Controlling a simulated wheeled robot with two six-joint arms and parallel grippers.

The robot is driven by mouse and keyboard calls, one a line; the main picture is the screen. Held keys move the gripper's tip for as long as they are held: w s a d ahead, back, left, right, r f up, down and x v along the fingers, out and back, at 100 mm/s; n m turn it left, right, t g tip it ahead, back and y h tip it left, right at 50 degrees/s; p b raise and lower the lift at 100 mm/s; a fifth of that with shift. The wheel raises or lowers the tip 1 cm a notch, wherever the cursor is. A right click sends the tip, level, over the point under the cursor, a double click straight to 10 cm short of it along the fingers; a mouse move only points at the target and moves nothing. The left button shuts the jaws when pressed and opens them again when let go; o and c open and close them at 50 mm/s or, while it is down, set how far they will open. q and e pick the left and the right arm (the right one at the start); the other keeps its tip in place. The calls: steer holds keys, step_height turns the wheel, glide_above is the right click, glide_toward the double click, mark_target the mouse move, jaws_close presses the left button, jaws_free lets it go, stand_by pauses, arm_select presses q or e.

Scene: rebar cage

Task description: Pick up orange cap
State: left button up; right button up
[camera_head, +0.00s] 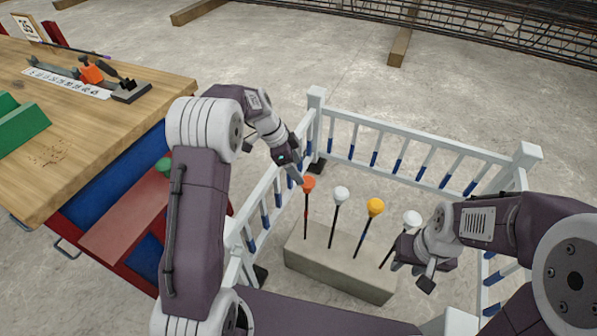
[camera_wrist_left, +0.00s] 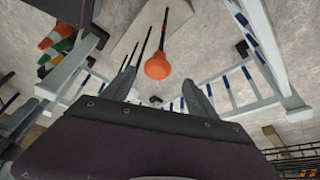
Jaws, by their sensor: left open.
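The orange cap (camera_head: 308,184) sits on top of an upright dark rebar at the left end of a concrete block (camera_head: 340,267). In the left wrist view the orange cap (camera_wrist_left: 157,66) lies just beyond and between my fingertips, apart from them as far as I can tell. My left gripper (camera_head: 298,175) is open and empty, close beside the cap on its upper left; its two fingers (camera_wrist_left: 158,78) also show in the wrist view. My right gripper (camera_head: 410,272) is low at the right by the white cap (camera_head: 412,218); its fingers are not clear.
Another white cap (camera_head: 341,193) and a yellow cap (camera_head: 376,207) top the other rebars. A white and blue railing (camera_head: 420,143) encloses the block. A wooden workbench (camera_head: 150,100) with tools stands at the left.

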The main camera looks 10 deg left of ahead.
mark_target(306, 179)
arm_select(q)
steer(key=b+x, duration=0.1)
steer(key=x, duration=0.2)
steer(key=shift+s+d, duration=0.1)
steer(key=shift+s, duration=0.15)
steer(key=shift+w+d+f, duration=0.15)
steer(key=shift+f, duration=0.2)
steer(key=shift+d+f+b, duration=0.15)
steer(key=shift+f+b, duration=0.2)
steer(key=shift+b, duration=0.1)
steer(key=b+x, duration=0.1)
steer(key=x, duration=0.3)
steer(key=shift+w+d+f+b, duration=0.1)
steer(key=shift+w+d+b, duration=0.05)
steer(key=shift+d+b, duration=0.15)
steer(key=shift+a, duration=0.1)
steer(key=c, duration=1.3)
